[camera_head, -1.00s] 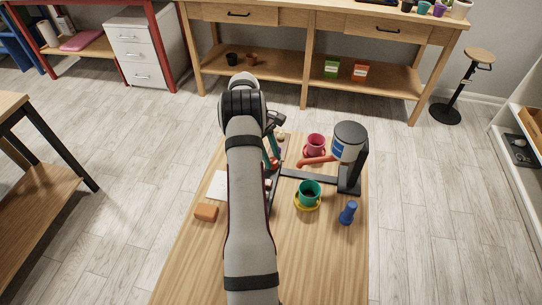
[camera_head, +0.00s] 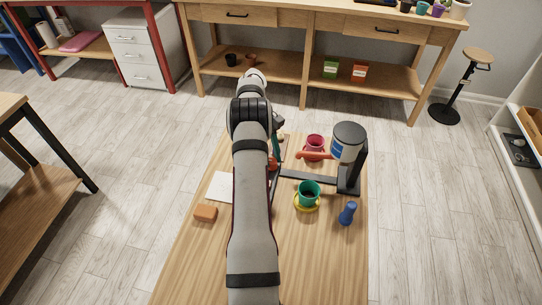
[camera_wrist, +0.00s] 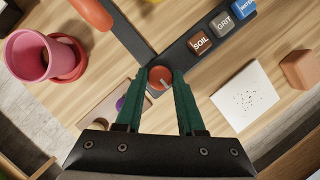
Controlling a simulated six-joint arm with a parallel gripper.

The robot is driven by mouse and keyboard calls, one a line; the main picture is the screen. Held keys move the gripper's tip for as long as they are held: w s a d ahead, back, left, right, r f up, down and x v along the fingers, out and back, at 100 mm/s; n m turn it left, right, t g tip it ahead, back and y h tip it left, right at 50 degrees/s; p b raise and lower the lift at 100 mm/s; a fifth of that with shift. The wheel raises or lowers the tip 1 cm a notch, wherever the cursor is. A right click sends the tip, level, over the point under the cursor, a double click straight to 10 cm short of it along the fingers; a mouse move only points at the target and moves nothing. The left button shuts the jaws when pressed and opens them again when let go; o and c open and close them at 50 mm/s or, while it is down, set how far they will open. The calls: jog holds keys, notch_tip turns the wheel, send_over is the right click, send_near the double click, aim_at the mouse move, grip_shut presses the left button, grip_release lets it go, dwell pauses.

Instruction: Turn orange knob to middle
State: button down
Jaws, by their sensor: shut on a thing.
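The orange knob (camera_wrist: 160,77) is round, with a pale line on its top running toward the lower right in the wrist view. It sits at the end of a dark strip (camera_wrist: 178,64) that carries the labels SOIL (camera_wrist: 201,43), GRIT (camera_wrist: 224,22) and a partly cut-off blue one (camera_wrist: 245,6). My gripper (camera_wrist: 160,84) has its two green fingers on either side of the knob, closed on it. In the head view my arm hides most of the gripper and the knob area.
A pink pot on a red saucer (camera_wrist: 69,63) stands near the gripper.

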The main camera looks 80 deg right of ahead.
jog(key=c, duration=0.5)
grip_release()
jog(key=v, duration=0.7)
jog(key=shift+w+r, duration=0.1)
jog(key=shift+r, duration=0.15)
